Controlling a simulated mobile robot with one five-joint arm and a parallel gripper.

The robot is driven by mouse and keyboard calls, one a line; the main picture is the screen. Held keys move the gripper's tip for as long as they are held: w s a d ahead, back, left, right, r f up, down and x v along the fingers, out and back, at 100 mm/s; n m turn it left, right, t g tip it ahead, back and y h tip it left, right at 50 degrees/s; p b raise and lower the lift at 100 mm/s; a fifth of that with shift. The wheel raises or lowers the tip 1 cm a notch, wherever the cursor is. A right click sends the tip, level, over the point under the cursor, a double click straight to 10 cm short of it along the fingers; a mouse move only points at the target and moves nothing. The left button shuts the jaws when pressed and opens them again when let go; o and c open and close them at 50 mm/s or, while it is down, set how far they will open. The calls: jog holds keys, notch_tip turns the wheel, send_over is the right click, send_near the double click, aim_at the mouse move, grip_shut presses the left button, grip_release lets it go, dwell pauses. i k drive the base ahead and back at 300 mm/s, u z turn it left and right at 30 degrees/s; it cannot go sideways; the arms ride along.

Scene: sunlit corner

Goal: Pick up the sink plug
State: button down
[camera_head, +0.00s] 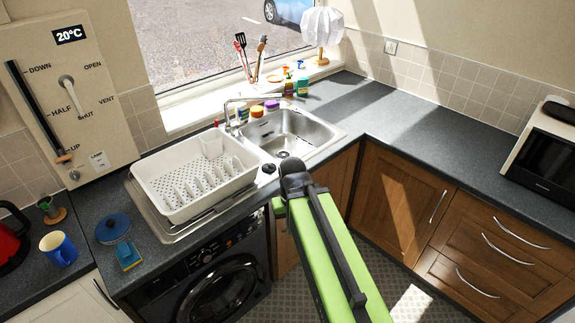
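A small dark round object (268,168), which looks like the sink plug, lies on the counter's front strip, just left of the end of my arm. The steel sink (318,127) is behind it, with a dark drain (284,154) near the front of its basin. My green arm reaches up from the bottom of the picture. Its black end, with my gripper (294,170), is at the sink's front edge, close to the right of the dark object. My fingertips cannot be made out, so whether they are open or shut does not show.
A white dish rack (178,200) stands on the drainer left of the sink. A tap (236,113) and several small coloured items line the sink's back. A blue mug (58,248), blue-lidded pot (113,228) and sponge (128,257) are at left. The right counter (415,125) is mostly clear.

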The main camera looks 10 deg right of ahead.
aim_at(268, 167)
jog(key=u, duration=0.05)
jog(key=i, duration=0.5)
jog(key=u, duration=5)
jog(key=i, duration=0.15)
jog(key=z, duration=1.6)
jog(key=k, duration=1.35)
jog(key=u, duration=1.45)
jog(key=k, duration=0.1)
jog(key=z, duration=2.65)
jog(key=i, duration=0.15)
